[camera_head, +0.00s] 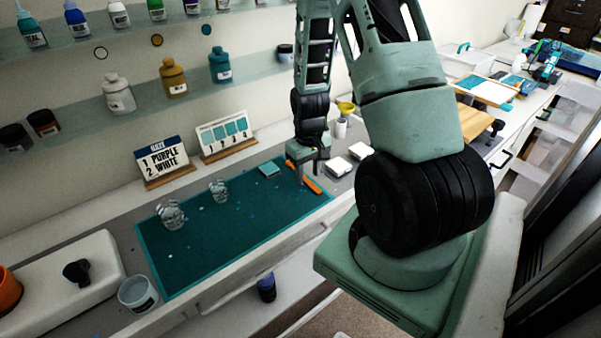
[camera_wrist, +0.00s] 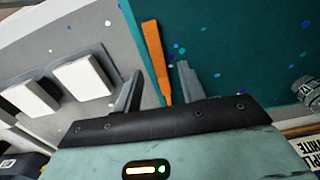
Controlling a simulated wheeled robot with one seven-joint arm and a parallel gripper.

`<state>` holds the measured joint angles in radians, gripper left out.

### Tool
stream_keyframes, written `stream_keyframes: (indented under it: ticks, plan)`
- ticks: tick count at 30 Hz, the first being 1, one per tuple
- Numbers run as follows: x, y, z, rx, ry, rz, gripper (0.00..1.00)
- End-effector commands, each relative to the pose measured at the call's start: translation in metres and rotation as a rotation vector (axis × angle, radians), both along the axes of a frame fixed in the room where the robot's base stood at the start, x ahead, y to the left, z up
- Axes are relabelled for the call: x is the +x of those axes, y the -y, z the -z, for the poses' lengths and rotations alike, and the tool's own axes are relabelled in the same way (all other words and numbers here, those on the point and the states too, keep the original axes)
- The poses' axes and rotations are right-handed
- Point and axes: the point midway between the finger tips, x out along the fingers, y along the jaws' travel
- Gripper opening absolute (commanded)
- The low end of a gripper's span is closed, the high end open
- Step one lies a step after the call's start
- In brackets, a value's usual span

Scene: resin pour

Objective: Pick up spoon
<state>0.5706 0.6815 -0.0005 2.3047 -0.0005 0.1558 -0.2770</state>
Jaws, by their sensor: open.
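A long, thin orange item (camera_head: 303,178), which looks like the spoon, lies at the far right edge of the teal mat (camera_head: 200,262). In the wrist view the orange spoon (camera_wrist: 154,55) runs up from between my fingers, wider at the far end. My gripper (camera_head: 300,166) is low over its far end in the head view. In the wrist view my gripper (camera_wrist: 159,85) is open, with one finger on each side of the spoon and gaps visible. The exact height above it is hard to tell.
Two clear cups (camera_head: 171,214) (camera_head: 219,190) and a teal square (camera_head: 270,168) are on the mat. White blocks (camera_head: 338,167) (camera_head: 361,150) sit right of the spoon. Two sign cards (camera_head: 160,155) (camera_head: 226,134) stand behind. A clear tub (camera_head: 138,294) is at front left.

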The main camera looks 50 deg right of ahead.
Motion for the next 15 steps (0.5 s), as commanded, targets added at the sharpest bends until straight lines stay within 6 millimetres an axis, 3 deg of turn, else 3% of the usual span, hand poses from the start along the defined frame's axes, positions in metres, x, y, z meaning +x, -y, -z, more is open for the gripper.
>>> stream_keyframes:
  ticks: [5,15]
  plan:
    - [-0.0002,-0.0001,0.0123,-0.001,0.0,-0.001,0.41]
    - [-0.0001,0.0001,0.0134,-0.001,0.001,-0.001,0.41]
